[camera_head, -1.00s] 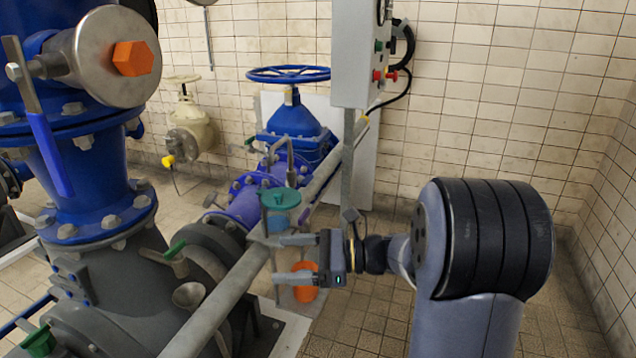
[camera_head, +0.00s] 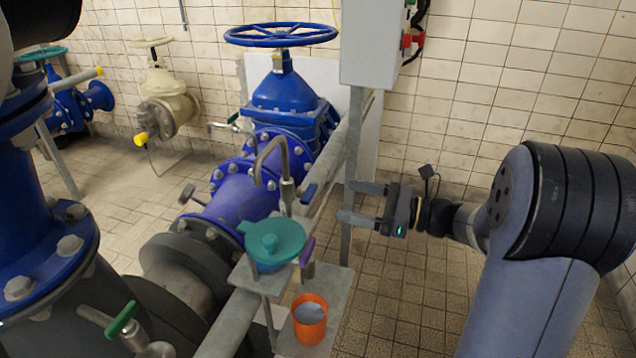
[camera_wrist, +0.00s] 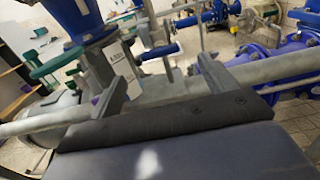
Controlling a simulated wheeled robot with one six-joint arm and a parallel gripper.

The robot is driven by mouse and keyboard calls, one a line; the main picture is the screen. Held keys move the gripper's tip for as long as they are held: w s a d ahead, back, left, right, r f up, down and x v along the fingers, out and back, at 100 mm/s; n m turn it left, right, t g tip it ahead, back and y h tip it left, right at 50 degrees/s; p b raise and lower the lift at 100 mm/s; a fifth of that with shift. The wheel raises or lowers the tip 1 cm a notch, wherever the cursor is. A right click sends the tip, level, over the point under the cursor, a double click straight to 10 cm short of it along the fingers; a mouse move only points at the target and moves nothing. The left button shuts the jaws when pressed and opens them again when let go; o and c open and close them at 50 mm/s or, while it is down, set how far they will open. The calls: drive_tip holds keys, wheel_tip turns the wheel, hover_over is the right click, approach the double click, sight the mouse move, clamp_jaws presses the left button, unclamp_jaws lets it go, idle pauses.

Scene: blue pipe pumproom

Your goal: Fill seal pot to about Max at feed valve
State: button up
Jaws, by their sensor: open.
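A pot with a teal lid (camera_head: 275,238) sits on a small grey upper shelf; its blue body is mostly hidden under the lid. I cannot read any Max mark. A curved metal spout (camera_head: 270,160) rises behind it, with a blue lever (camera_head: 309,192) at its right. A purple handle (camera_head: 307,252) stands right of the lid. An open orange cup (camera_head: 310,318) with grey contents stands on the lower plate. My gripper (camera_head: 352,203) is open and empty, right of the spout and above the orange cup's level. Its two fingers also show in the wrist view (camera_wrist: 162,78).
A grey post with a control box (camera_head: 373,40) stands just behind my fingertips. A large blue handwheel valve (camera_head: 281,35) and pipe lie behind the shelf. A green-handled valve (camera_head: 122,318) is at lower left. Tiled floor (camera_head: 415,300) on the right is clear.

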sight(314, 193)
drive_tip(key=b+x, duration=0.1)
drive_tip(key=x, duration=0.9)
drive_tip(key=shift+c, duration=0.4)
drive_tip(key=shift+s, duration=0.1)
drive_tip(key=c, duration=0.9)
